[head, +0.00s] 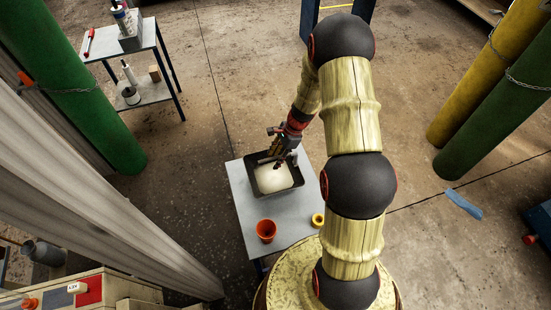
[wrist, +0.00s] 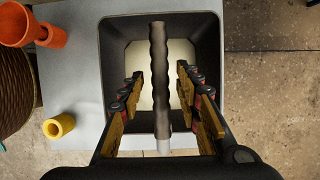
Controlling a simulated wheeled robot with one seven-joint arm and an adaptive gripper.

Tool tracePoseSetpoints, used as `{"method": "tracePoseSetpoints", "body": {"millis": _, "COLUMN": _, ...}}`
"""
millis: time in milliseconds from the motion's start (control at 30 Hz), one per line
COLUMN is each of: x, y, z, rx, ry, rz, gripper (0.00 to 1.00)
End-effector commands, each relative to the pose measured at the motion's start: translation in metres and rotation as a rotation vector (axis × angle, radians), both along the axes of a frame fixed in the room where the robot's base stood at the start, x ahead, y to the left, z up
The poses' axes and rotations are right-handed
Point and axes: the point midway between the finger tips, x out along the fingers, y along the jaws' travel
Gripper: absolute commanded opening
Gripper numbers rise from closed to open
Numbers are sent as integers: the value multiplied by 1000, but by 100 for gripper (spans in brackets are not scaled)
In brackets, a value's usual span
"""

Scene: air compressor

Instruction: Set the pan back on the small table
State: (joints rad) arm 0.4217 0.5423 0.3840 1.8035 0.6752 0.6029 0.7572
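The pan (head: 253,178) is a dark, square-rimmed tray with a pale inside. In the head view it sits over the far part of the small grey table (head: 284,220); any gap below it cannot be told. The wrist view shows the pan (wrist: 114,40) large, with a dark wavy bar (wrist: 158,60) running across it, silver at its near end. My gripper (head: 276,160) is above the pan. In the wrist view its fingers (wrist: 160,80) stand apart on either side of the bar, with gaps visible. Whether the bar belongs to the pan is unclear.
An orange cup (head: 265,230) and a yellow ring (head: 318,220) stand on the table's near part. A shelf cart (head: 136,42) with bottles stands at the upper left. Green (head: 500,115) and yellow (head: 480,90) posts stand right. A blue item (head: 463,204) lies on open floor.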

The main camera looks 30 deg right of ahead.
Motion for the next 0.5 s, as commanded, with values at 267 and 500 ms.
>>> {"method": "tracePoseSetpoints", "body": {"millis": 267, "x": 0, "y": 0, "z": 3, "rx": 0, "ry": 0, "rz": 0, "gripper": 34}}
{"method": "tracePoseSetpoints", "body": {"millis": 500, "x": -2, "y": -12, "z": 34, "rx": -2, "ry": -3, "rz": -1, "gripper": 34}}
